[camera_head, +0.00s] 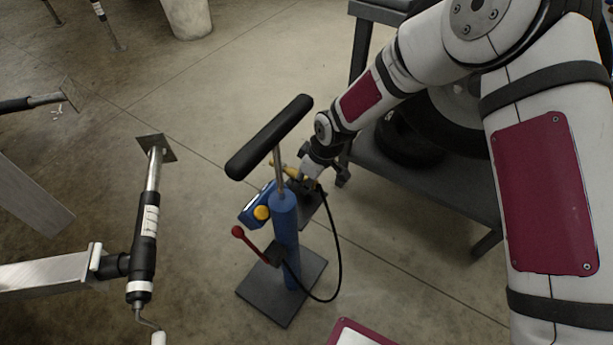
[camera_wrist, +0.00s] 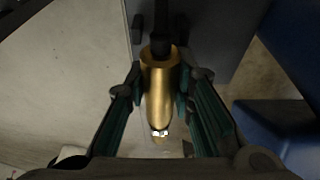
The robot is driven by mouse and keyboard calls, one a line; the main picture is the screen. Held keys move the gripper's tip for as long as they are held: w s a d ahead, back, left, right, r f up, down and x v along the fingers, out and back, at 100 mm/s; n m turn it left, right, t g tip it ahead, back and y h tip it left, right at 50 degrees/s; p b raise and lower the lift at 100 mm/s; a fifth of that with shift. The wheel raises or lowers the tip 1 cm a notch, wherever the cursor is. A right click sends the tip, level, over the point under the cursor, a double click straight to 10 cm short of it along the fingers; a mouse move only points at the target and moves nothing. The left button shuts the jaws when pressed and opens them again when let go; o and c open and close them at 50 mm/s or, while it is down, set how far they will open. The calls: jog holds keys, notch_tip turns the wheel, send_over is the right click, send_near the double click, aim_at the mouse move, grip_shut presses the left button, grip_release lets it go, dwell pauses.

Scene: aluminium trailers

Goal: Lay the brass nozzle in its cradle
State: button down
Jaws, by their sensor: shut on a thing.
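The brass nozzle (camera_wrist: 160,90) lies between my gripper's two fingers in the wrist view, with its black end toward the top of the picture. My gripper (camera_wrist: 162,78) is shut on it. In the head view my gripper (camera_head: 304,178) is behind the blue pump's upright, with a bit of brass nozzle (camera_head: 285,170) showing at its left. In the wrist view, dark upright pieces (camera_wrist: 138,28) stand on a dark grey plate (camera_wrist: 215,40) beyond the nozzle; they may be the cradle. Whether the nozzle touches them, I cannot tell.
The blue floor pump (camera_head: 285,225) has a black crossbar handle (camera_head: 270,136), a red-knobbed lever (camera_head: 238,231) and a black hose (camera_head: 338,245) looping at its right. A dark shelf (camera_head: 430,185) stands at right.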

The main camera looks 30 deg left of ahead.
jog(key=shift+f+b, duration=1.15)
jog(key=shift+f, duration=0.6)
jog(key=shift+s+d+f+b, duration=0.1)
jog(key=shift+d+f+b, duration=0.3)
jog(key=shift+f, duration=0.2)
jog(key=c, duration=1.3)
grip_release()
jog(key=shift+a+f, duration=0.1)
jog(key=shift+f, duration=0.05)
jog(key=v, duration=0.4)
jog(key=a+v, duration=0.1)
jog(key=v, duration=0.8)
jog(key=shift+w+a, duration=0.25)
jog(key=shift+a, duration=0.05)
jog(key=shift+r, duration=0.25)
